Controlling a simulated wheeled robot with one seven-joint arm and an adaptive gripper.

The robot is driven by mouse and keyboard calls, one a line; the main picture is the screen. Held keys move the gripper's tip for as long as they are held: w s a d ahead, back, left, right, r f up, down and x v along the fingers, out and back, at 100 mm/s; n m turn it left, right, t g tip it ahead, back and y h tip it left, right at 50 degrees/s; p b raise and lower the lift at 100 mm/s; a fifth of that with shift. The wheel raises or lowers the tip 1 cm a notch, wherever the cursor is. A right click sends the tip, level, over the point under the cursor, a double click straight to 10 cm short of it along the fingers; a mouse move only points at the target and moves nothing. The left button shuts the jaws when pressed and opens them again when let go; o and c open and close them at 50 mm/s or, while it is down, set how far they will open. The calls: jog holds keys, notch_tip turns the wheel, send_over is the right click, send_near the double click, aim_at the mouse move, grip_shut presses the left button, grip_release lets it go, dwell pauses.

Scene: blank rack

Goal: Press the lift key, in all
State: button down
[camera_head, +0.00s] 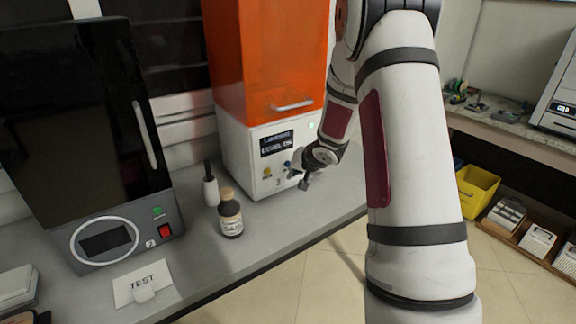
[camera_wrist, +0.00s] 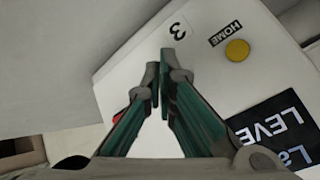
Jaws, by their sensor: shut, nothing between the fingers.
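The white front panel (camera_head: 246,170) of the orange-topped machine (camera_head: 268,60) stands on the grey bench. It has a dark display (camera_head: 277,143) with small text and a yellow button (camera_head: 267,172). No key labelled lift is readable in either view. A small blue part (camera_head: 287,164) shows beside my gripper. My gripper (camera_head: 304,184) is shut and empty, close to the panel's lower right. In the wrist view its fingertips (camera_wrist: 162,70) point near the label 3 (camera_wrist: 177,33); contact is unclear. A red part (camera_wrist: 119,116) is partly hidden behind one finger.
A brown bottle (camera_head: 230,214) and a white dark-topped bottle (camera_head: 210,186) stand left of the machine. A black-doored device (camera_head: 75,110) and a TEST card (camera_head: 142,284) are further left. The bench's front edge runs below my gripper. A yellow bin (camera_head: 477,189) is at right.

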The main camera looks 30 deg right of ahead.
jog(key=shift+w, duration=0.2)
jog(key=shift+w+p, duration=0.2)
jog(key=shift+p, duration=0.25)
